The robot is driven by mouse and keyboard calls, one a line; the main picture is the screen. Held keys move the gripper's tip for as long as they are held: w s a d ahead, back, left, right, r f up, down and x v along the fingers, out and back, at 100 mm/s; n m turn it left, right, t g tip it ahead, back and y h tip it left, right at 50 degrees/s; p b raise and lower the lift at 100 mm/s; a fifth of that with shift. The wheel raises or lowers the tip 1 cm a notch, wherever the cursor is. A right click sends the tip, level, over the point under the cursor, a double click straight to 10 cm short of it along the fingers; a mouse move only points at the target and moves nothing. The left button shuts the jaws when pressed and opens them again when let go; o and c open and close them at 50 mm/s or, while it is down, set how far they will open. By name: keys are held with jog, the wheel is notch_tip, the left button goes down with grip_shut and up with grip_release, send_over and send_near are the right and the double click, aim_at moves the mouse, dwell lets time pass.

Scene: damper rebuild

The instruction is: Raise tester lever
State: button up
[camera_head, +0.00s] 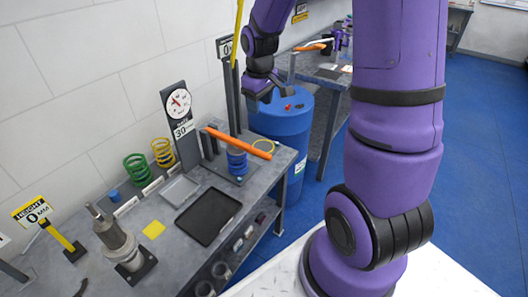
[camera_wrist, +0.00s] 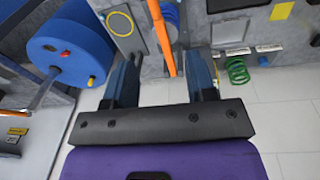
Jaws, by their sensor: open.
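The orange tester lever (camera_head: 238,143) extends from the spring tester's uprights, above a blue spring (camera_head: 237,164) on the tester's base at the bench end. My gripper (camera_head: 264,98) is open and empty, pointing down, above and beyond the lever in the head view. In the wrist view my gripper's two fingers (camera_wrist: 165,72) stand apart on either side of the lever's end. I see no contact; the depth between them is hard to tell.
A blue drum (camera_head: 284,135) with small coloured parts on top stands beside the bench. A dial gauge (camera_head: 178,102), a green spring (camera_head: 137,168), a yellow spring (camera_head: 163,152) and a black tray (camera_head: 208,216) are on the bench. A yellow ring (camera_head: 263,149) lies near the lever.

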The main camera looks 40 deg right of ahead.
jog(key=n+g, duration=0.1)
send_near(264, 153)
jog(key=shift+y, duration=0.3)
jog(key=f, duration=0.9)
jog(key=shift+d+f, duration=0.1)
jog(key=shift+d, duration=0.15)
grip_shut()
